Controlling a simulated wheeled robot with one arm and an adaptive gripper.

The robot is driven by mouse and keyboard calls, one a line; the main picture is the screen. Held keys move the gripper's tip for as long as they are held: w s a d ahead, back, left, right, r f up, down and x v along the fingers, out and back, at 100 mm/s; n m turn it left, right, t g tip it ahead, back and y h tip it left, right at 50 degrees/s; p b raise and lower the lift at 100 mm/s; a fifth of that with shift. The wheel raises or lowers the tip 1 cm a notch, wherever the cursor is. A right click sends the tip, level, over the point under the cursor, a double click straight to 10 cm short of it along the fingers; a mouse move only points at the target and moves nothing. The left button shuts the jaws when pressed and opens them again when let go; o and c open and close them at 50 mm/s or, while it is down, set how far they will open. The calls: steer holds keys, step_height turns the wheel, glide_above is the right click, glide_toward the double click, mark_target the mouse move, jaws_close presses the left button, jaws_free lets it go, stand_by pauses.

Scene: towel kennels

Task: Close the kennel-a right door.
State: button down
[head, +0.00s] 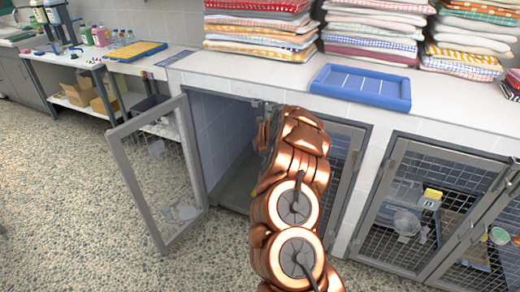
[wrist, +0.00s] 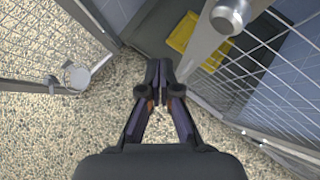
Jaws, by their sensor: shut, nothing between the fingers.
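Kennel-a's right door (head: 343,165) is a grey-framed mesh door, partly hidden behind my arm in the head view. How far it stands open I cannot tell there. In the wrist view a grey bar with a round knob (wrist: 231,14) runs beside mesh, right of my gripper. My gripper (wrist: 160,65) is shut and empty, its tips close to the bar's lower end; contact is unclear. In the head view it is mostly hidden by my arm at the kennel opening. The left door (head: 117,140) stands wide open, swung out to the left.
A worktop (head: 190,68) above the kennels holds towel stacks (head: 262,28) and a blue tray (head: 361,87). Another mesh-doored kennel (head: 400,200) stands right. A yellow item (wrist: 183,32) shows at the top of the wrist view. Pebbled floor (head: 60,200) is clear at left.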

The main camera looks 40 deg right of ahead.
steer(key=shift+s+a+r+b, duration=0.2)
steer(key=shift+s+a+r, duration=0.3)
steer(key=shift+a+r, duration=0.4)
steer(key=shift+s+a+r+b, duration=0.2)
steer(key=shift+s+a+r, duration=0.25)
steer(key=shift+a+r, duration=0.35)
steer(key=shift+r, duration=0.1)
